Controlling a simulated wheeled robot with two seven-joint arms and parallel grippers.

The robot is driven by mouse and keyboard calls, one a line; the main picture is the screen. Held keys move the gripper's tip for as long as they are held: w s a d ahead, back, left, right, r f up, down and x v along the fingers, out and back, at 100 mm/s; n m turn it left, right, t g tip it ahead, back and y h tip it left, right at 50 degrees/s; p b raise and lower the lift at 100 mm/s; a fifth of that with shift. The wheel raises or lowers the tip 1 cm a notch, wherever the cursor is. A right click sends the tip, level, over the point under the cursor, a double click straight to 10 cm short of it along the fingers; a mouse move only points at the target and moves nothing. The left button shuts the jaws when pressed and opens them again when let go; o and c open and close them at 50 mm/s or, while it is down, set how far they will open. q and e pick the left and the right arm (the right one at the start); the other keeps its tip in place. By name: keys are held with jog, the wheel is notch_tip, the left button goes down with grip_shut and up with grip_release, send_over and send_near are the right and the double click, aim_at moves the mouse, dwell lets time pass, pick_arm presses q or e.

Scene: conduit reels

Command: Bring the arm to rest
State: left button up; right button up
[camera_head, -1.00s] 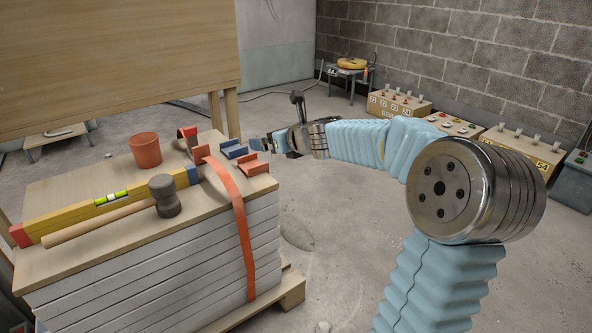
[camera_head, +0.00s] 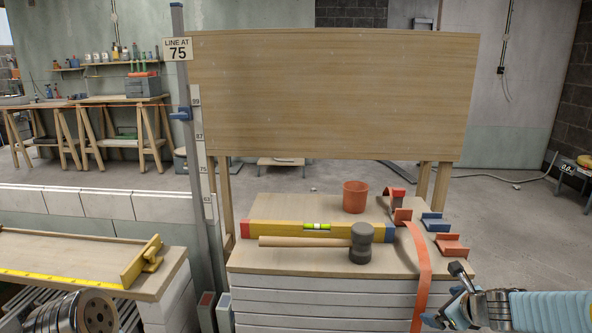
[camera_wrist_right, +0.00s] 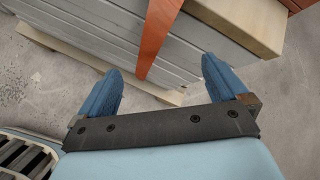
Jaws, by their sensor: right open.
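My right gripper (camera_head: 440,309) is at the lower right of the head view, low beside the right end of the stack of boards (camera_head: 320,305). In the right wrist view its two blue fingers (camera_wrist_right: 162,70) stand apart with nothing between them. Past them show the side of the stack, an orange strap (camera_wrist_right: 158,38) and the floor. The gripper appears clear of the stack. My left gripper is out of view; only a metal joint of my left arm shows at the lower left.
On the stack's top lie a yellow level (camera_head: 275,229), a mallet (camera_head: 361,240), an orange cup (camera_head: 355,196) and several red and blue brackets (camera_head: 450,246). A wooden panel (camera_head: 330,95) stands behind. Open floor (camera_head: 525,240) lies to the right.

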jog(key=s+a+f+n+g, duration=0.2)
jog(key=a+f+n, duration=0.2)
jog(key=f, duration=0.3)
jog(key=s+a+f+n+g, duration=0.2)
jog(key=a+f+n, duration=0.2)
jog(key=f, duration=0.3)
jog(key=s+a+f+n+g+y, duration=0.3)
jog(key=s+a+f+n+g, duration=0.1)
jog(key=s+a+f+n, duration=1.2)
jog(key=s+a+n, duration=0.2)
jog(key=s+n, duration=0.1)
jog(key=shift+s+g, duration=0.25)
jog(key=shift+g, duration=0.05)
